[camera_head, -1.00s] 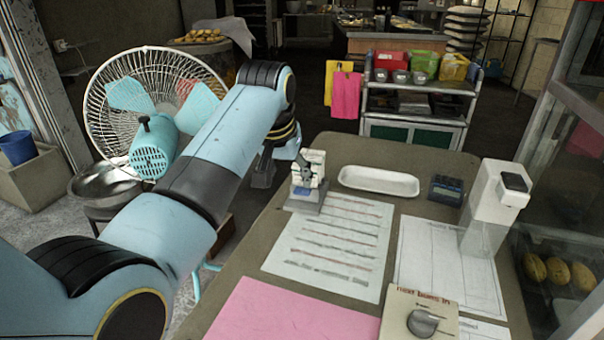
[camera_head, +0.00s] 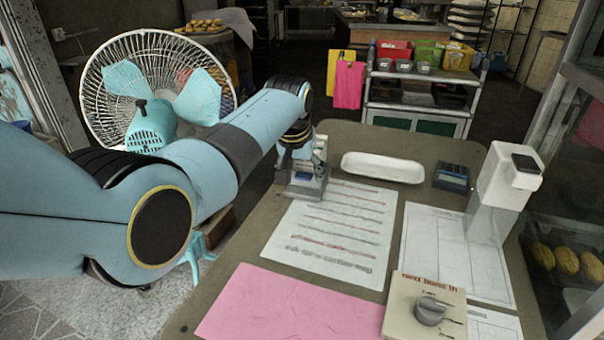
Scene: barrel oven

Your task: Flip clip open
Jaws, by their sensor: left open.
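The clip (camera_head: 308,187) is a small metal piece with a flat grey base and a pale upright part, at the top left corner of a printed sheet (camera_head: 335,225). My left gripper (camera_head: 296,166) points down at the clip from its left and far side. It is open and overlaps the clip in the picture, hiding part of it. I cannot tell whether the fingers touch the clip, and the clip's lever is hard to make out. My right gripper is not in view.
On the table are a white tray (camera_head: 382,167), a blue-black calculator (camera_head: 452,177), a white dispenser (camera_head: 506,185), a pink sheet (camera_head: 290,305) and a knob box (camera_head: 425,312). A large fan (camera_head: 150,90) stands left of the table. The table's far edge is clear.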

